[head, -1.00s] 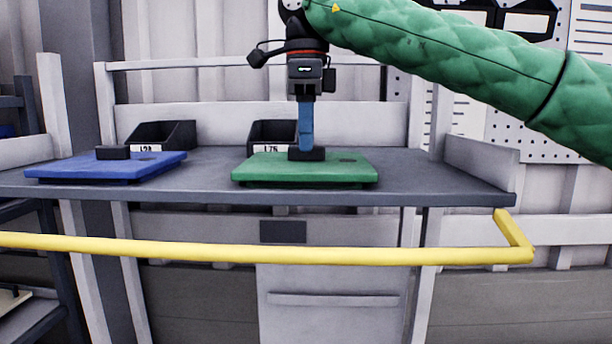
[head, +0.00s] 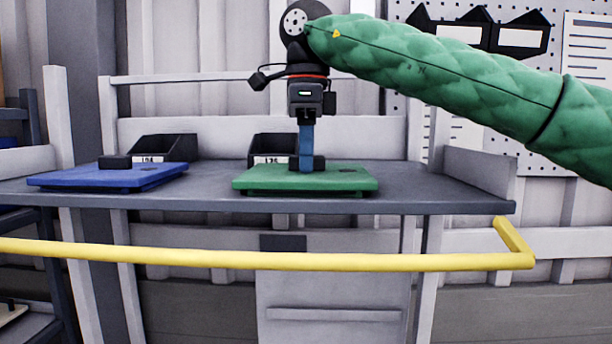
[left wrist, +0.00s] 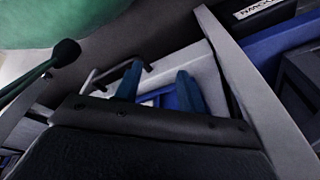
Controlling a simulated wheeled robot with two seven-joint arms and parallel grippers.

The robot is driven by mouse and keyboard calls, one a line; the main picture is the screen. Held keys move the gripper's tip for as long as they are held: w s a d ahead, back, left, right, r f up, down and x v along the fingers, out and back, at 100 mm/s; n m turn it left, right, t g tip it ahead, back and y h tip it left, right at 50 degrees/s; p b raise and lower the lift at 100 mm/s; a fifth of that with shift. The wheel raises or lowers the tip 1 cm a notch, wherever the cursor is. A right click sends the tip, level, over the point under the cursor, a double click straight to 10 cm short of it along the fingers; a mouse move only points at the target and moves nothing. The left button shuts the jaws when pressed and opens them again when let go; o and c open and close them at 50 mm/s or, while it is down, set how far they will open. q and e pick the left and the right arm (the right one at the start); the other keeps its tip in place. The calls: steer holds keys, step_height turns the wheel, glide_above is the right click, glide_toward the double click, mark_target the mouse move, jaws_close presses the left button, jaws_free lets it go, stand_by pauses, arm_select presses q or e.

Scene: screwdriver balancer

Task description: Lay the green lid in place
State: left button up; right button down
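The green lid (head: 250,180) lies flat on the grey workbench in the head view, a dark edge showing under it. A black block-like handle (head: 320,162) stands on its top. My right gripper (head: 306,168) points straight down at the handle. One blue finger shows in front of the handle and partly hides it; the other finger is hidden, so I cannot tell whether it is shut. My left gripper (left wrist: 159,68) shows only in the left wrist view, its two blue fingers apart with nothing between them.
A blue lid (head: 90,178) with a black handle (head: 115,162) lies on the bench's left. Two black bins (head: 170,147) (head: 265,146) stand behind. A yellow rail (head: 200,258) runs along the bench (head: 440,195) front. The bench's right end is clear.

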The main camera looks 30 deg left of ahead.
steer(key=shift+s+a+f, duration=0.1)
steer(key=shift+a+f, duration=0.05)
steer(key=shift+f, duration=0.7)
steer(key=shift+r+p, duration=0.5)
steer(key=shift+r, duration=0.25)
steer(key=shift+w+a+r+p, duration=0.1)
steer(key=shift+w+r+p, duration=0.2)
steer(key=shift+r, duration=0.2)
steer(key=shift+w+a+r+p, duration=0.15)
steer(key=shift+r+p, duration=0.1)
steer(key=shift+r, duration=0.2)
steer(key=shift+s+d+r+p, duration=0.15)
steer(key=shift+r+p, duration=0.1)
steer(key=shift+r, duration=0.3)
steer(key=shift+d+r+p, duration=0.1)
steer(key=shift+r+p, duration=0.15)
steer(key=shift+r, duration=0.25)
steer(key=shift+a+r+p, duration=0.1)
steer(key=shift+r+p, duration=0.55)
steer(key=shift+r, duration=0.45)
